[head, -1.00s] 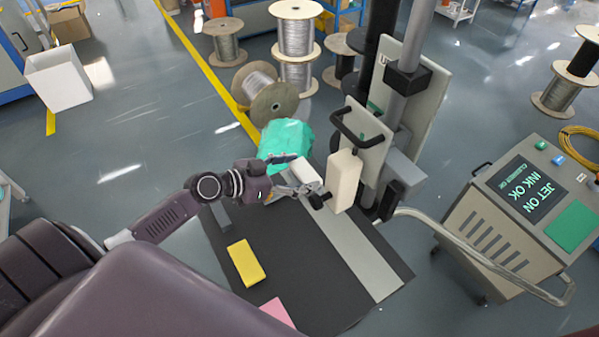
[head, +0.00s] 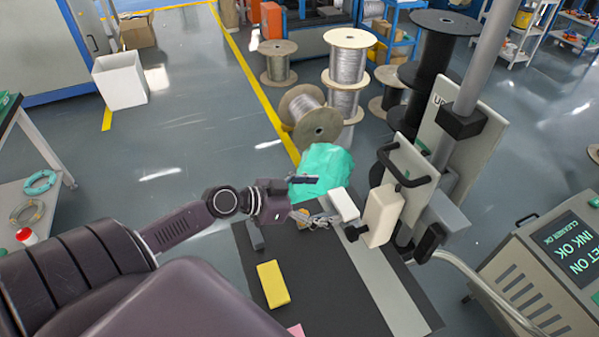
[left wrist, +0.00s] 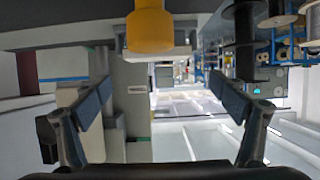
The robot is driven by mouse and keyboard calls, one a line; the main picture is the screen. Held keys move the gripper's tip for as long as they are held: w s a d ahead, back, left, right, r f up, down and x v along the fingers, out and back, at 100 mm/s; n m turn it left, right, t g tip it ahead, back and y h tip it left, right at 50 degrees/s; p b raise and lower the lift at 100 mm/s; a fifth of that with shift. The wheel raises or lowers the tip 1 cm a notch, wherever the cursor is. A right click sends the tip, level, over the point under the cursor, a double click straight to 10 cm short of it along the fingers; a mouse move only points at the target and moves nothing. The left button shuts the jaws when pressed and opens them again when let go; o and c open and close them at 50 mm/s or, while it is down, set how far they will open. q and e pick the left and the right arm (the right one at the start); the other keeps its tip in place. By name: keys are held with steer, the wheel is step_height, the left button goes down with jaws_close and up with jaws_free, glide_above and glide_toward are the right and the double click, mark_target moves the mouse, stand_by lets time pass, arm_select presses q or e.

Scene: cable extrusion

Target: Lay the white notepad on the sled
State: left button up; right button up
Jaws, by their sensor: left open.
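A small white block (head: 344,205), which looks like the white notepad, is just right of my left gripper in the head view, beside a cream block on the upright machine. My left gripper (head: 318,200) is open, its fingers apart above the far end of the dark mat. In the left wrist view the fingers (left wrist: 162,85) are wide apart with nothing held between them. A yellow rounded part (left wrist: 150,30) shows at the top there, in front of a pale block. I cannot tell for certain which surface is the sled. My right gripper is not in view.
The dark mat (head: 325,290) carries a yellow block (head: 272,284), a pink piece (head: 296,330) and a small grey block (head: 256,237). A teal bundle (head: 322,172) sits behind the gripper. The machine with a handle (head: 411,168) stands close on the right.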

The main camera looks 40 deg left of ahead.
arm_select(q)
steer(key=b+v, duration=0.2)
steer(key=v, duration=0.5)
steer(key=shift+s+r, duration=0.15)
steer(key=shift+a, duration=0.1)
stand_by(0.4)
